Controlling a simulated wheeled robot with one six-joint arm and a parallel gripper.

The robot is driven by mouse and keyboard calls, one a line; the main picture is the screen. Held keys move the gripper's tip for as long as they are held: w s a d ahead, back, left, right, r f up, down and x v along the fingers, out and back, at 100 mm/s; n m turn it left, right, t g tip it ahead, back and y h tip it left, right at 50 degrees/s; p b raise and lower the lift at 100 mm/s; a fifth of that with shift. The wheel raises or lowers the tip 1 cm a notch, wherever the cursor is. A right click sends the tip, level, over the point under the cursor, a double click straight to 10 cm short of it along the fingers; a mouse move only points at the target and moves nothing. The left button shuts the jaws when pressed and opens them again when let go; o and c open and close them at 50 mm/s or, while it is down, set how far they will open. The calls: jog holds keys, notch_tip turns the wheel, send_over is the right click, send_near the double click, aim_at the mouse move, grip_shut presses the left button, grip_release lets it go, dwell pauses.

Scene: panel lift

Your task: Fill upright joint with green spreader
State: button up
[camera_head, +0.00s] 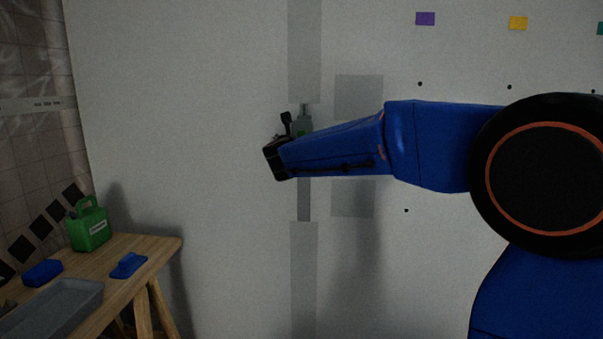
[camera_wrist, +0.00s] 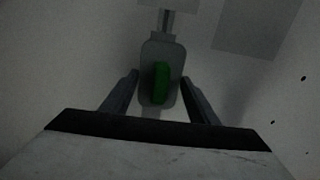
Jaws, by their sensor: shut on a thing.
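The upright joint (camera_head: 304,200) is a vertical strip on the pale wall. Its middle stretch is darker grey, with lighter, wider grey bands above and below. My gripper (camera_head: 300,138) is in front of this middle stretch, and my arm hides part of it. In the wrist view my gripper (camera_wrist: 161,80) has its two dark fingers on either side of the spreader, shut on it. The spreader (camera_wrist: 161,84) shows a green grip on a grey plate. In the head view only its grey upper part (camera_head: 303,122) shows. I cannot tell whether it touches the wall.
A wooden trestle table (camera_head: 160,246) stands at lower left. On it are a green container (camera_head: 89,228), a grey tray (camera_head: 55,308), a blue block (camera_head: 42,273) and another blue item (camera_head: 128,265). A grey rectangle (camera_head: 357,100) lies right of the joint. Coloured squares mark the upper wall.

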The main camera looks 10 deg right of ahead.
send_near(304, 117)
jog(key=shift+f+x, duration=0.1)
jog(key=shift+x, duration=1.05)
jog(key=shift+f+x, duration=0.15)
jog(key=shift+x, duration=1)
jog(key=shift+o, duration=1.4)
jog(key=shift+d, duration=0.1)
jog(key=shift+c, duration=1.4)
jog(key=shift+x, duration=0.8)
jog(key=shift+r, duration=0.15)
